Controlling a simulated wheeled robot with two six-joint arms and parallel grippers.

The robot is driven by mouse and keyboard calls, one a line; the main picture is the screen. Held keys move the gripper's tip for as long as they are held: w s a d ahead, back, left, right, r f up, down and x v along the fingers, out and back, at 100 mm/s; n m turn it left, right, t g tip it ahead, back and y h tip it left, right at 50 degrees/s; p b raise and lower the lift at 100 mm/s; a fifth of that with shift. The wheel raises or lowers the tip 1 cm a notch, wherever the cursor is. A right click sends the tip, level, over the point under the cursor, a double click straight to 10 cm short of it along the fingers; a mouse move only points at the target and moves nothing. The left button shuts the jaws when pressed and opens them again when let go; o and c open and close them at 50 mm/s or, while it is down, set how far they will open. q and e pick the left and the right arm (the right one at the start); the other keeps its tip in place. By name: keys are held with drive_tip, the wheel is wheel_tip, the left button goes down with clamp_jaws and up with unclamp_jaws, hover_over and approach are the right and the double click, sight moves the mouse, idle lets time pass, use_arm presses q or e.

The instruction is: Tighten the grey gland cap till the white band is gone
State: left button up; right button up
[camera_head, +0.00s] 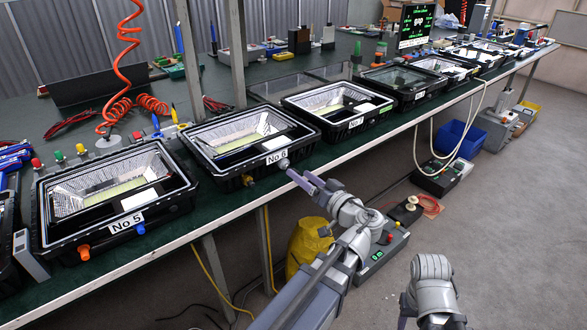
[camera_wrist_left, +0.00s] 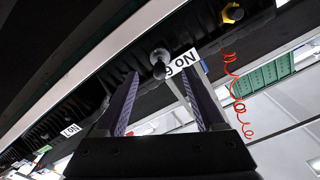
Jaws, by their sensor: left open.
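The floodlight housing No 6 (camera_head: 205,152) lies on the green bench top. Its grey gland cap (camera_head: 284,163) sticks out of the front wall beside the No 6 label. In the left wrist view the grey gland cap (camera_wrist_left: 159,58) shows as a round knob close to the label. My left gripper (camera_head: 302,175) is open just in front of the cap. In the left wrist view its two fingers (camera_wrist_left: 160,76) stand apart with the cap between and beyond their tips. I cannot make out a white band. My right gripper is out of view.
A brass-coloured gland (camera_head: 247,180) sits on the same wall, left of the label. Housing No 5 (camera_head: 115,200) with orange and blue glands stands to the left. More housings line the bench to the right. A yellow bag (camera_head: 309,247) stands below the bench.

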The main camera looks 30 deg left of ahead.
sight(293, 169)
use_arm(q)
drive_tip(key=shift+x, duration=2.75)
clamp_jaws()
